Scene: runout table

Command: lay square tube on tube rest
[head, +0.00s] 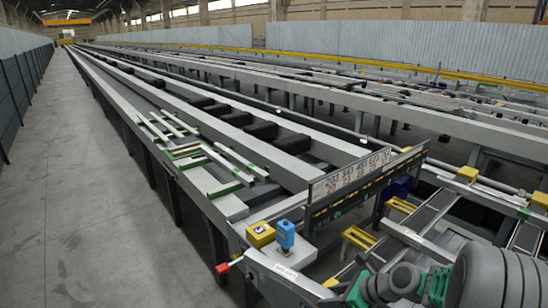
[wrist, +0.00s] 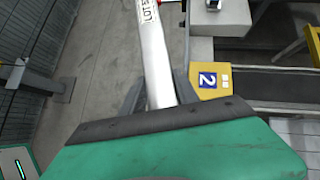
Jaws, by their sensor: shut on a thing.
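My gripper (wrist: 160,97) is shut on a pale metal square tube (wrist: 157,50) in the wrist view. The tube runs away from the jaws toward the top of the picture, with a white lot label (wrist: 147,12) near its far part. In the head view the tube (head: 303,284) sticks out to the upper left from my green and grey gripper at the bottom edge; its fingertips are hard to make out there. Several pale bars (head: 228,163) lie on green-edged supports (head: 225,188) on the long table. I cannot tell for sure which support is the tube rest.
A yellow block marked 3 (head: 261,235) and a blue block (head: 286,234) stand at the table's near corner. A numbered board (head: 350,178) rises behind them. The floor at left (head: 60,190) is clear.

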